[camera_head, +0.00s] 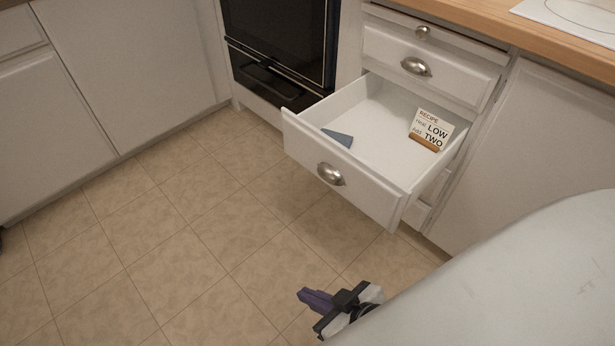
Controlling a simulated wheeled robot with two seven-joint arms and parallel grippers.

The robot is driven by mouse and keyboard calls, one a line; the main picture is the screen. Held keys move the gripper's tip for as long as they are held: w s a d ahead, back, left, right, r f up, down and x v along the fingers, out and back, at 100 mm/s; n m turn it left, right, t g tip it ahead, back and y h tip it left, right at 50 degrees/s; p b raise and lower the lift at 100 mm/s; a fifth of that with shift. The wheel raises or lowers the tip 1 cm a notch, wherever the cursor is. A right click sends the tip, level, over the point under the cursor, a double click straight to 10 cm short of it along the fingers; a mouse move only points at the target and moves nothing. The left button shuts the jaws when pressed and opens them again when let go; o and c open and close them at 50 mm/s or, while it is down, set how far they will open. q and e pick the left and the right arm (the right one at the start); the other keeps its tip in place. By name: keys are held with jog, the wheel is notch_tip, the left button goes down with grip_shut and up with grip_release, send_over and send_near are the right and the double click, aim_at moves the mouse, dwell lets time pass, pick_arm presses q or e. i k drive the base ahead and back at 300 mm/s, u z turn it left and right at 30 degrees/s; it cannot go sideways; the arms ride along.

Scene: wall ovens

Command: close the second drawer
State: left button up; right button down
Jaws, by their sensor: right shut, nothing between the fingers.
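The open white drawer (288,128) is pulled far out of the cabinet, below a closed drawer (464,84). Its front panel carries a metal cup handle (330,174). Inside lie a recipe card on a wooden stand (425,142) and a small blue-grey item (338,137). My right gripper (309,314) is low in the view, in front of and below the drawer front, apart from it. It is shut and empty. My left gripper is not in view.
A black oven (278,45) stands to the left of the drawers. A wooden counter (480,22) with a white hob is above them. White cabinets (130,70) line the left. The tiled floor (170,245) in front is clear.

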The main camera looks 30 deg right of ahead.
aim_at(383, 170)
jog(key=u, duration=0.3)
jog(key=i, duration=2.55)
jog(key=z, duration=4)
